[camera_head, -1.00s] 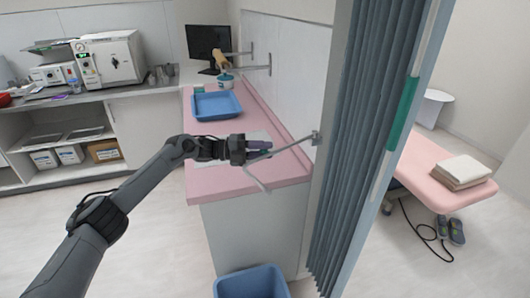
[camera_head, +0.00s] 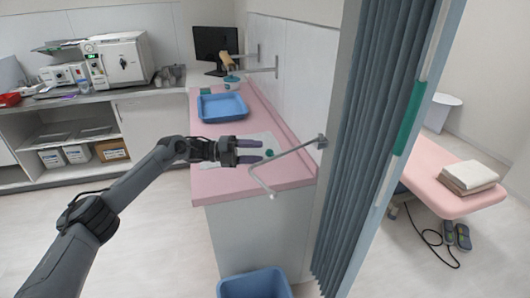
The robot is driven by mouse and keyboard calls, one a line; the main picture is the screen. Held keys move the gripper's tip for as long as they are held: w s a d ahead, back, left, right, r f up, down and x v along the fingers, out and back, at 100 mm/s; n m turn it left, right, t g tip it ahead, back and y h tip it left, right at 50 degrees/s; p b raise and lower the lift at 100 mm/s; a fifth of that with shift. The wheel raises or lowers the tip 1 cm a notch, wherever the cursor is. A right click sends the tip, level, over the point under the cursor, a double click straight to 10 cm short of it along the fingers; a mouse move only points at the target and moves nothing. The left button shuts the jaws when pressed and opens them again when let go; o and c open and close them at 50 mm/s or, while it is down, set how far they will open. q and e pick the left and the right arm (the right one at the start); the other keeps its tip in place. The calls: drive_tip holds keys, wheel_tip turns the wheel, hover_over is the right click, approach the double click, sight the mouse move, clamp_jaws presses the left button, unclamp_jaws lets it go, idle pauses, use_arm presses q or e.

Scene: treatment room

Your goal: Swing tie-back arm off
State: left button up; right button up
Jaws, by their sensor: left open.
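The tie-back arm (camera_head: 285,153) is a thin grey metal rod. It comes from a small bracket (camera_head: 320,142) on the edge of the panel beside the blue-grey curtain (camera_head: 365,150). It reaches left over the pink counter's near end and bends down to a tip near the counter's front edge. My left gripper (camera_head: 262,151) is open, its two fingers pointing right, just left of the rod. The fingers look empty; I cannot tell whether they touch the rod. My right gripper is not in view.
A blue bin (camera_head: 255,284) stands on the floor below. A pink bed (camera_head: 440,190) with folded towels is at the right.

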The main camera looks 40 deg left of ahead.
use_arm(q)
drive_tip(key=v, duration=0.6)
idle(0.3)
